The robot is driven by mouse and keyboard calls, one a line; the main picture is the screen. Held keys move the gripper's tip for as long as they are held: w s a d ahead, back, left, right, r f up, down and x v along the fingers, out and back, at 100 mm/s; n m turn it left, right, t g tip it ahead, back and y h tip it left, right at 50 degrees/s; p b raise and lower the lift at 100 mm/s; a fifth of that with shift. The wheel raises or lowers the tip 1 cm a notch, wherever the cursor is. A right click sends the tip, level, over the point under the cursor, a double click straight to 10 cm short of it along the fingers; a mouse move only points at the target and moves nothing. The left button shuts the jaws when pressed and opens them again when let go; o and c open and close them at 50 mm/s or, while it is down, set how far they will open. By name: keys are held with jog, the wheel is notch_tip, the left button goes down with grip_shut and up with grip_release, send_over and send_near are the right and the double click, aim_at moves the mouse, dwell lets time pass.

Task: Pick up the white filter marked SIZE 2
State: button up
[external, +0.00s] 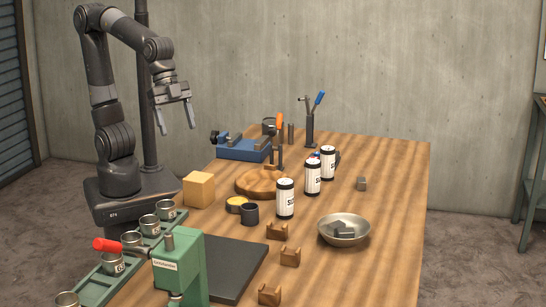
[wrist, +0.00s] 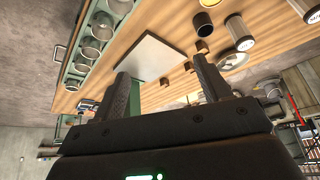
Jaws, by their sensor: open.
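Three white filters with black ends stand upright in a row on the wooden table: a near one (external: 285,199), a middle one (external: 313,178) and a far one (external: 328,163). Their labels begin with large black letters, but I cannot read which is SIZE 2. In the wrist view, one white filter (wrist: 239,32) is at upper right and part of another (wrist: 312,27) is at the right edge. My gripper (external: 177,128) is open and empty, raised left of the filters and well apart from them. Its two fingers also show in the wrist view (wrist: 162,82).
A dark cup (external: 250,214) and a round wooden board (external: 258,183) are near the filters. A metal bowl (external: 344,230) holding grey pieces is to their right. Brown blocks (external: 290,257), a green press (external: 180,265) and a dark plate (external: 235,268) are in front. The table's right side is mostly clear.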

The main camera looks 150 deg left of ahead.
jog(key=w+a+f+n, duration=0.1)
jog(key=w+a, duration=0.2)
jog(key=a, duration=0.5)
jog(key=w+a+f+n, duration=0.1)
jog(key=w+a, duration=0.1)
jog(key=a, duration=0.6)
jog(key=n+g+y, duration=0.1)
jog(key=n, duration=0.1)
send_near(311, 161)
notch_tip(311, 161, down, 2)
jog(key=x, duration=0.5)
jog(key=shift+d+f, duration=0.25)
jog(key=shift+w+a+x, duration=0.15)
jog(key=shift+a+x, duration=0.1)
jog(key=shift+x, duration=1.1)
jog(key=shift+w+a+x, duration=0.15)
jog(key=shift+a+x, duration=0.05)
jog(key=shift+x, duration=1.15)
jog(key=shift+r, duration=0.2)
jog(key=c, duration=1.1)
